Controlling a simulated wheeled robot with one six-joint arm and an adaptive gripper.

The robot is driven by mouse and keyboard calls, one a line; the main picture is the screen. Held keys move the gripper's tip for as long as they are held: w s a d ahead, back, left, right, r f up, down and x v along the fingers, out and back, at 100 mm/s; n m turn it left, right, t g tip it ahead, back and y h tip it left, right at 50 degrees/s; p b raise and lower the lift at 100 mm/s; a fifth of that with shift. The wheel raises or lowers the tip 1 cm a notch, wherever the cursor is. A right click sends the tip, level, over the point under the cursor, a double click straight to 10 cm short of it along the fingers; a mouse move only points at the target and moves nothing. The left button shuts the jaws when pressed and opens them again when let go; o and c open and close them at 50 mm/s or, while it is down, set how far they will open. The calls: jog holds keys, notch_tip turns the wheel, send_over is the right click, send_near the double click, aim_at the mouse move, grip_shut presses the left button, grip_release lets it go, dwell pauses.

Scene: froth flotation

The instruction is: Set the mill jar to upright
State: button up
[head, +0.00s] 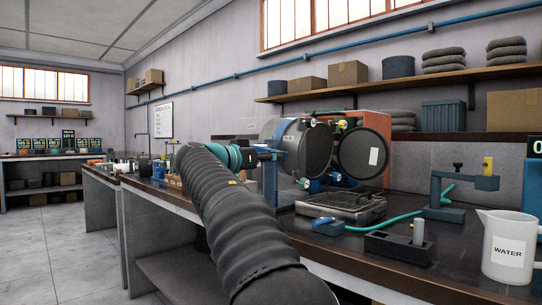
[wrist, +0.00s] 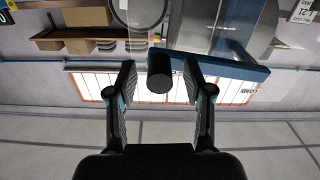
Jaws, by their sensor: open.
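The mill jar (head: 318,150) appears to be the grey drum with a dark round end and a small label, on the bench in the head view. It lies with its round end facing outward. My gripper (wrist: 160,66) is open in the wrist view, its two fingers apart on either side of a short dark cylindrical grip (wrist: 159,80). Whether the fingers touch the grip is unclear. A blue bar (wrist: 225,66) runs beside the grip to the right.
A wire-topped tray (head: 340,205), a blue clamp stand (head: 443,196) and a white WATER jug (head: 508,247) stand on the bench. The floor at left (head: 50,250) is clear.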

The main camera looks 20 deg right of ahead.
jog(key=shift+w+d, duration=0.1)
jog(key=shift+d, duration=0.15)
grip_shut()
jog(key=shift+r, duration=0.15)
